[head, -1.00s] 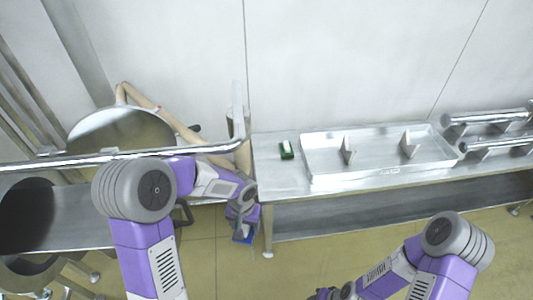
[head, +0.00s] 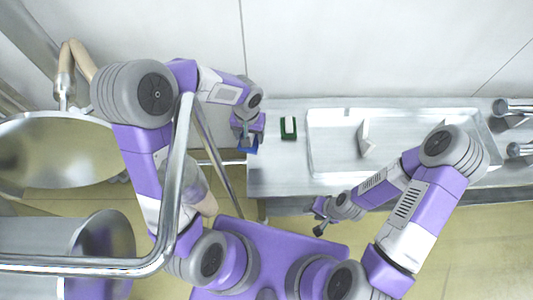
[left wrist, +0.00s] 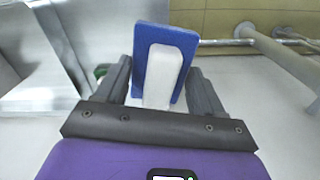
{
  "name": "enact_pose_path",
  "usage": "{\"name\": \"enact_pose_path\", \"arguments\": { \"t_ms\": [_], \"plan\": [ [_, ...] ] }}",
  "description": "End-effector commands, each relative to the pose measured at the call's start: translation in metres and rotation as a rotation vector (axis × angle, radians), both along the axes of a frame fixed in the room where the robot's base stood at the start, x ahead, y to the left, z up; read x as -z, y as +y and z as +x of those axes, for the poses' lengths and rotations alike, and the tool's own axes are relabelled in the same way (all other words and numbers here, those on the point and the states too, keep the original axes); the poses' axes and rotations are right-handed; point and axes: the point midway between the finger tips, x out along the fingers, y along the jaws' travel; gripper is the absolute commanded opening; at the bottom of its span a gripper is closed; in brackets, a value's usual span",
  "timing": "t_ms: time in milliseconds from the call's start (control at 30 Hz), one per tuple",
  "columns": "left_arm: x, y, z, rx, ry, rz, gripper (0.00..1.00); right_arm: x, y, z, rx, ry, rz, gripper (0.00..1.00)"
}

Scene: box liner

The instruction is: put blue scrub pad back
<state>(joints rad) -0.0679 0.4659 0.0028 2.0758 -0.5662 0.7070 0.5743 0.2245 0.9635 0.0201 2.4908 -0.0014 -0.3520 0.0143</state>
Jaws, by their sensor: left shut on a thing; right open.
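The blue scrub pad (head: 249,150) has a white block on its face, which shows clearly in the left wrist view (left wrist: 186,50). My left gripper (head: 248,138) is shut on it, with the white block between the two dark fingers. It holds the pad at the left end of the metal table (head: 275,171); I cannot tell whether pad and table touch. My right gripper (head: 319,220) is open and empty, near the table's front edge.
A small green item (head: 288,136) lies on the table just right of the pad. A metal tray (head: 330,168) with upright white pieces (head: 366,139) stands further right. A metal rail (head: 178,180) and large metal bowls (head: 60,150) are on the left.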

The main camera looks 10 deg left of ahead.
Motion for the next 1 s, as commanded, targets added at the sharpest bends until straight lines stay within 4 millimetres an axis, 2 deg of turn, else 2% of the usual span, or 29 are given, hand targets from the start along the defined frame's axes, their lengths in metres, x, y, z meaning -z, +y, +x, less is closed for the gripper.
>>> {"name": "enact_pose_path", "arguments": {
  "t_ms": [33,100,300,400,667,1000],
  "plan": [
    [0.016,-0.005,0.003,-0.017,-0.004,0.001,0.4,0.023,0.0,-0.001,0.0,0.002,0.0,0.43],
    [0.026,-0.011,0.006,-0.051,-0.005,0.003,0.4,0.042,0.0,-0.001,0.0,0.002,0.0,0.43],
    [0.047,-0.029,0.011,-0.145,-0.005,0.002,0.4,0.088,0.0,-0.001,0.0,0.002,0.0,0.43],
    [0.053,-0.036,0.012,-0.183,-0.004,-0.001,0.4,0.105,0.0,-0.001,0.001,0.001,0.0,0.43],
    [0.06,-0.046,0.012,-0.229,0.001,-0.005,0.4,0.123,0.0,0.0,0.001,0.001,0.0,0.43],
    [0.108,-0.047,0.012,-0.23,0.003,-0.004,0.4,0.14,0.0,0.0,0.0,0.0,0.0,0.43]
  ]
}}
